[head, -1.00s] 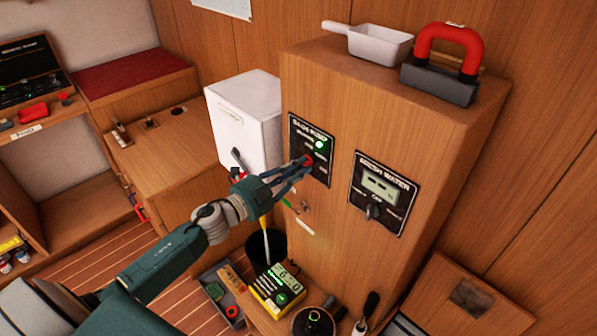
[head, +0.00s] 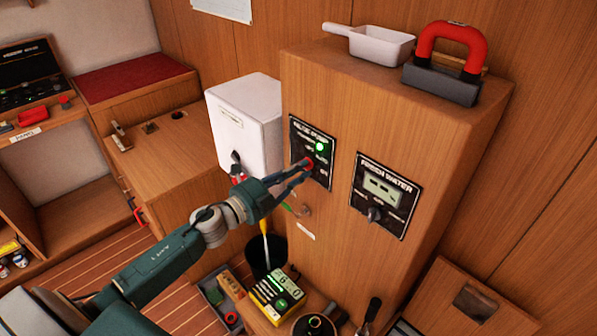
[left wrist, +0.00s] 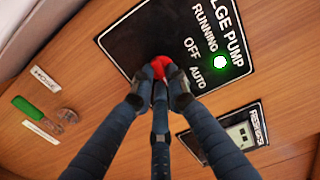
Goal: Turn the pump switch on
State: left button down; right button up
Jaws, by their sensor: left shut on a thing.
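The bilge pump panel (head: 322,172) is a black plate on the front of the wooden cabinet. Its green running light (head: 320,147) is lit. My left gripper (head: 307,165) is at the panel, shut on the red pump switch knob (head: 309,162). In the left wrist view the fingers close around the red knob (left wrist: 159,66), which is partly hidden by them. The panel (left wrist: 150,32) reads RUNNING, OFF and AUTO there. The knob's pointing direction is hidden. My right gripper is not in view.
A fresh water panel (head: 384,196) is to the right. A white box (head: 245,120) stands left of the panel. A white scoop (head: 380,45) and red-handled tool (head: 440,80) lie on top.

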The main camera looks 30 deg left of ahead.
pick_arm(q)
jog(key=shift+d+f, duration=0.1)
jog(key=c, duration=1.7)
grip_release()
jog(key=shift+s, duration=0.1)
jog(key=v, duration=1.2)
